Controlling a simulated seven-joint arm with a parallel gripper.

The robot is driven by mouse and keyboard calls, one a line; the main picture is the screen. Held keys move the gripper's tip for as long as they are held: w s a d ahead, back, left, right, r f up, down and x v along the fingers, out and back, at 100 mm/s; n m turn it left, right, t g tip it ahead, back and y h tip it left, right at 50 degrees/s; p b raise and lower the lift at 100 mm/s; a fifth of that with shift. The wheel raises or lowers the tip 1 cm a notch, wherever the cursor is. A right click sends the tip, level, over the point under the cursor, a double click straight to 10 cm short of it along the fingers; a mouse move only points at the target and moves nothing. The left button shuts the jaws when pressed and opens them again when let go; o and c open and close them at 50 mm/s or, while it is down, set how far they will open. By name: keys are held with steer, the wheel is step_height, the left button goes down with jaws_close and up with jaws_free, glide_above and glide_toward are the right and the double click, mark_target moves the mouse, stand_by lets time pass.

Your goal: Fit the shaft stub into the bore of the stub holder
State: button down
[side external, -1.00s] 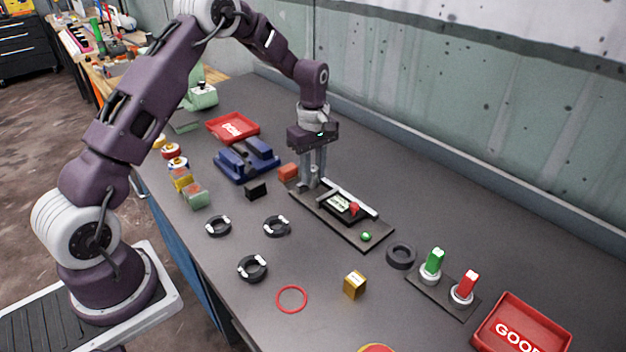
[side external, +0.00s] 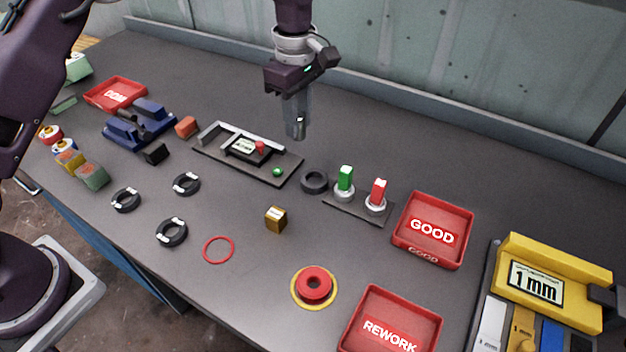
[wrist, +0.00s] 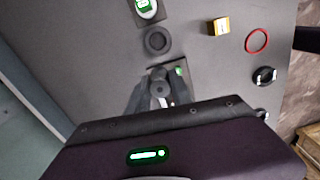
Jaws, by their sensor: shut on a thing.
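My gripper (side external: 296,132) points down and is shut on a small grey piece, probably the shaft stub (side external: 298,122). It hangs above the table behind the right end of the black fixture plate (side external: 216,150). In the wrist view the fingers (wrist: 158,88) close around the grey piece, which they largely hide. A thick dark ring-shaped piece with a central hole (side external: 314,189) stands on the table right of the plate; I cannot tell whether it is the stub holder. It also shows in the wrist view (wrist: 146,42), ahead of the fingers and apart from them.
A stand with a green switch (side external: 345,178) and a red switch (side external: 378,192) is right of the dark ring. Red GOOD (side external: 433,258) and REWORK (side external: 352,330) trays lie further right. A brass cube (side external: 275,220) is in front. A blue vise (side external: 140,125) stands left.

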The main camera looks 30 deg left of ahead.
steer(key=d+f, duration=0.1)
steer(key=f, duration=0.2)
steer(key=d+f, duration=0.1)
steer(key=f, duration=0.2)
steer(key=s+d+f, duration=0.1)
steer(key=d+f, duration=0.1)
steer(key=f, duration=0.2)
steer(key=shift+d, duration=0.1)
steer(key=shift+f, duration=0.15)
steer(key=c, duration=1.1)
jaws_free()
steer(key=shift+c, duration=0.2)
step_height(320, 180, up, 12)
steer(key=shift+r, duration=0.2)
